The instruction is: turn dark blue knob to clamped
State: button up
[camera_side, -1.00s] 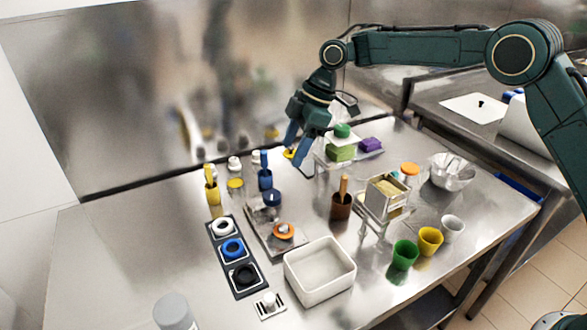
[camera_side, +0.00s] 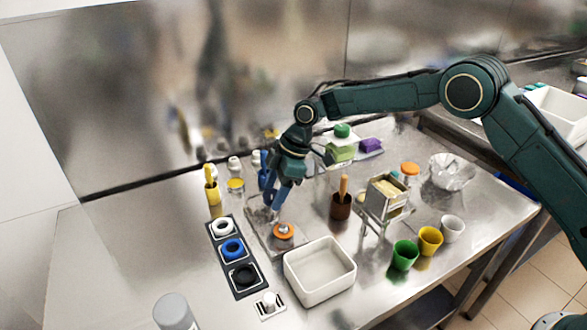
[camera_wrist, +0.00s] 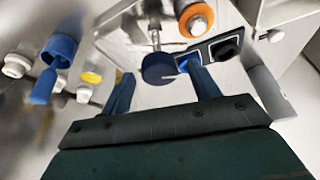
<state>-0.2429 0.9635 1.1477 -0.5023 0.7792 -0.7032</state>
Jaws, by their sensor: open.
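The dark blue knob (camera_wrist: 158,68) is a round cap on a metal fixture plate (camera_side: 262,236), with a metal rod beside it in the wrist view. My gripper (camera_wrist: 160,78) is open, its two blue fingers apart on either side of the knob in that view. I cannot tell whether they touch it. In the side view my gripper (camera_side: 271,203) points down over the back of the plate and mostly hides the knob. An orange knob (camera_side: 283,231) sits at the front of the same plate, and it also shows in the wrist view (camera_wrist: 196,20).
A dark strip with white, blue and black rings (camera_side: 232,250) lies left of the plate. A white bin (camera_side: 320,270) stands in front. A blue holder (camera_wrist: 61,47) and a yellow holder (camera_side: 212,195) stand behind. A brown pot (camera_side: 341,206) stands to the right.

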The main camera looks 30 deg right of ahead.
jog(key=shift+f, duration=0.15)
jog(key=c, duration=1)
jog(key=shift+o, duration=0.2)
jog(key=n+g, duration=0.1)
jog(key=n, duration=0.2)
jog(key=shift+w, duration=0.15)
jog(key=shift+a+n+g, duration=0.1)
jog(key=shift+n+g, duration=0.3)
jog(key=shift+n, duration=1)
